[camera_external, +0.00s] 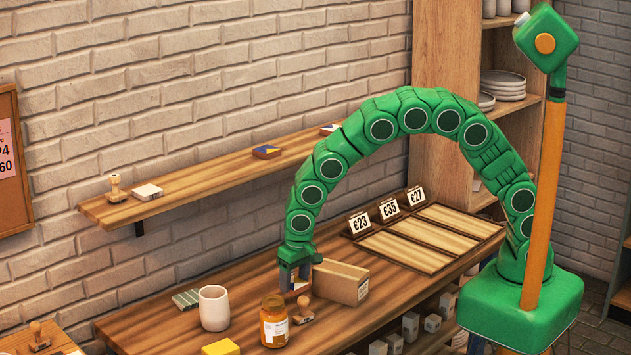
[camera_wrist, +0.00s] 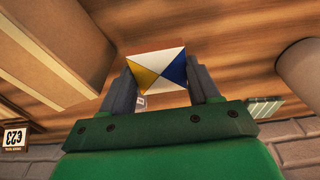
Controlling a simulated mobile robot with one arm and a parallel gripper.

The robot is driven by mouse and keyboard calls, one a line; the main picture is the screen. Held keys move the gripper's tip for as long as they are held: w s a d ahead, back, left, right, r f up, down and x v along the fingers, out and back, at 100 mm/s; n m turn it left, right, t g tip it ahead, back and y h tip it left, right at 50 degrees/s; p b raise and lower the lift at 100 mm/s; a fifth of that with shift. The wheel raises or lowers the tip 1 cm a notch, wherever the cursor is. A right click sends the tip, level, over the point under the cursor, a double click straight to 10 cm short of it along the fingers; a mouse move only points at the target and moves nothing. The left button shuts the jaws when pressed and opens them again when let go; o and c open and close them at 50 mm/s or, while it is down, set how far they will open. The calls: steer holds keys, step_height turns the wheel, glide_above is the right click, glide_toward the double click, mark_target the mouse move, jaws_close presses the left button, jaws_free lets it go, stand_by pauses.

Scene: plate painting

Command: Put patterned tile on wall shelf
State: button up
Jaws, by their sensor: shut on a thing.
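My gripper (camera_external: 296,277) points down over the wooden counter (camera_external: 200,325). In the wrist view its two grey fingers (camera_wrist: 162,76) are shut on a patterned tile (camera_wrist: 172,62) with white, yellow and blue triangles and a reddish-brown edge. In the external view the fingers mostly hide this tile, and I cannot tell if it touches the counter. The long wooden wall shelf (camera_external: 215,173) runs along the brick wall behind. A blue-and-yellow tile (camera_external: 267,152) lies on its middle, a pale tile (camera_external: 148,192) near its left end, and another tile (camera_external: 330,129) farther right.
A cardboard box (camera_external: 341,283) stands close right of my gripper. A white mug (camera_external: 213,308), green striped tile (camera_external: 186,299), orange jar (camera_external: 274,322) and stamp (camera_external: 303,313) are nearby. A stamp (camera_external: 115,187) stands on the shelf's left end. Bare shelf lies between the tiles.

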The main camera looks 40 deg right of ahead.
steer(key=s+d+r, duration=0.8)
steer(key=s, duration=0.1)
steer(key=shift+s+d+r, duration=0.15)
steer(key=shift+d+r, duration=0.15)
steer(key=shift+d, duration=0.1)
steer(key=w+d+r, duration=0.6)
steer(key=w+r, duration=0.2)
steer(key=r, duration=0.5)
steer(key=w+d+r, duration=0.5)
steer(key=w+r, duration=0.3)
steer(key=r, duration=0.4)
steer(key=w+d+r, duration=0.1)
steer(key=d+r, duration=0.7)
steer(key=r, duration=0.1)
glide_above(301, 145)
steer(key=s, duration=0.2)
steer(key=f, duration=0.8)
steer(key=shift+w+d+f, duration=0.15)
steer(key=shift+w+d, duration=0.1)
steer(key=shift+d, duration=0.05)
steer(key=shift+w+a+f, duration=0.2)
steer(key=shift+w+f, duration=0.45)
steer(key=shift+f, duration=1.6)
